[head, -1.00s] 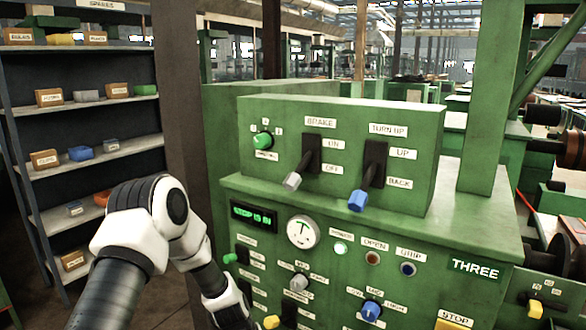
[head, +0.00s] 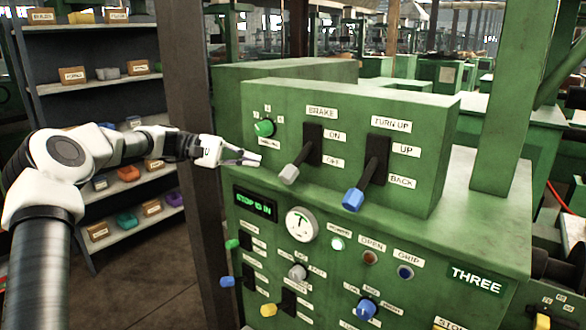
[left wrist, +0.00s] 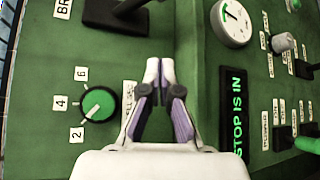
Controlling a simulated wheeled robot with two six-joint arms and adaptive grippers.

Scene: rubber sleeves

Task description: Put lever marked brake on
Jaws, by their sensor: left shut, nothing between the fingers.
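The brake lever (head: 289,174) has a grey knob and a black slot plate under the BRAKE label (head: 321,112). It hangs low, its knob beside and below the OFF label (head: 334,161); the ON label (head: 337,136) is above. My left gripper (head: 257,159) is shut and empty, just left of the knob and apart from it, in front of the upper green box. In the left wrist view its closed fingertips (left wrist: 158,68) point toward the panel, and part of the black brake plate (left wrist: 112,14) shows at the top edge. My right gripper is not in view.
A blue-knobbed TURN UP lever (head: 353,199) stands right of the brake lever. A green rotary knob (head: 264,128) is to its left. A gauge (head: 301,224) and a lit display (head: 255,202) sit below. A post (head: 197,100) and shelves stand behind my left arm.

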